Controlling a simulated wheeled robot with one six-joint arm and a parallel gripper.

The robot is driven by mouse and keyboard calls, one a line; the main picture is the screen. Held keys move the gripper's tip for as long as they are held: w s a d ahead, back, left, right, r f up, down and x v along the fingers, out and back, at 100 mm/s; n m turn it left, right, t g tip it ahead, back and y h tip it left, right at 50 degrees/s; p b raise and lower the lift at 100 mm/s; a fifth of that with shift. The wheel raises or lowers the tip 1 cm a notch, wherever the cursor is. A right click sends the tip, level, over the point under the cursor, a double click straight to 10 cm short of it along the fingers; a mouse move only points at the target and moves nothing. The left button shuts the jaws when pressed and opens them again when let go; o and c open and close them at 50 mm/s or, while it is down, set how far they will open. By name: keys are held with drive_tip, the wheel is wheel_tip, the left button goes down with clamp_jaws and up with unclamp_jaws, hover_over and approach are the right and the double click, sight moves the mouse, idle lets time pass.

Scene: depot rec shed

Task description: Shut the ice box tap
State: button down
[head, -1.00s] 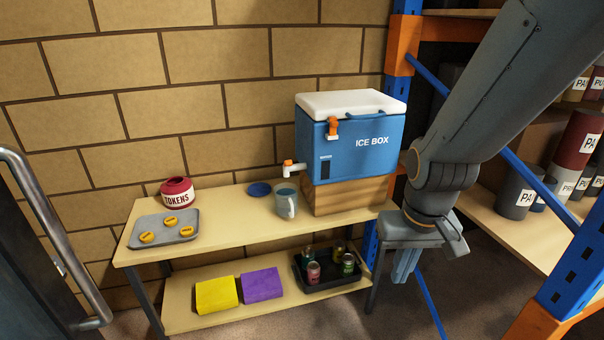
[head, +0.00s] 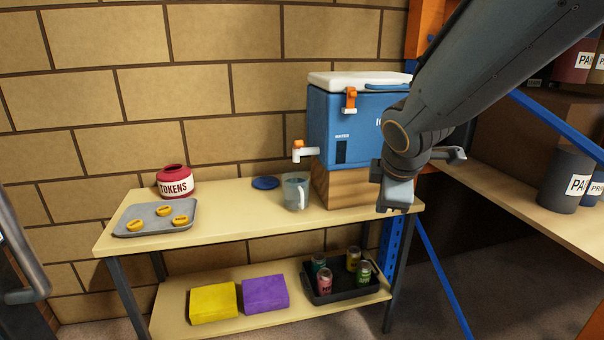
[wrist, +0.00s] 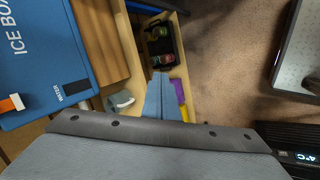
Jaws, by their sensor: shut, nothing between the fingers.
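The blue ice box (head: 345,120) with a white lid stands on a wooden block (head: 335,188) at the right end of the table. Its white tap (head: 304,153) with an orange top sticks out from its left side. A grey mug (head: 293,191) stands on the table below the tap. My gripper (head: 396,196) points down in front of the block's right part, right of the tap and apart from it. In the wrist view my gripper (wrist: 158,88) has its fingers together and empty. The ice box (wrist: 45,50) and mug (wrist: 116,102) show to its left.
A red tokens jar (head: 174,181), a tray (head: 130,220) with yellow tokens and a blue lid (head: 265,183) are on the tabletop. A rack stands right.

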sight(298, 145)
drive_tip(key=w+a+r+n+t+y+b, duration=0.1)
drive_tip(key=w+a+n+t+y+b, duration=0.1)
drive_tip(key=w+a+n+b, duration=0.5)
drive_tip(key=w+a+r+n+t+y+b, duration=0.1)
drive_tip(key=w+a+n+t+b, duration=0.3)
drive_tip(key=n+b, duration=1.2)
drive_tip(key=shift+w+a+y, duration=0.6)
drive_tip(key=shift+w+a, duration=0.8)
drive_tip(key=shift+a, duration=0.65)
drive_tip(key=w+a, duration=0.3)
drive_tip(key=w, duration=0.8)
drive_tip(key=shift+f+b, duration=0.2)
drive_tip(key=shift+b, duration=0.1)
drive_tip(key=shift+a+r+p, duration=0.15)
drive_tip(key=shift+r+p, duration=0.1)
drive_tip(key=shift+p, duration=1.15)
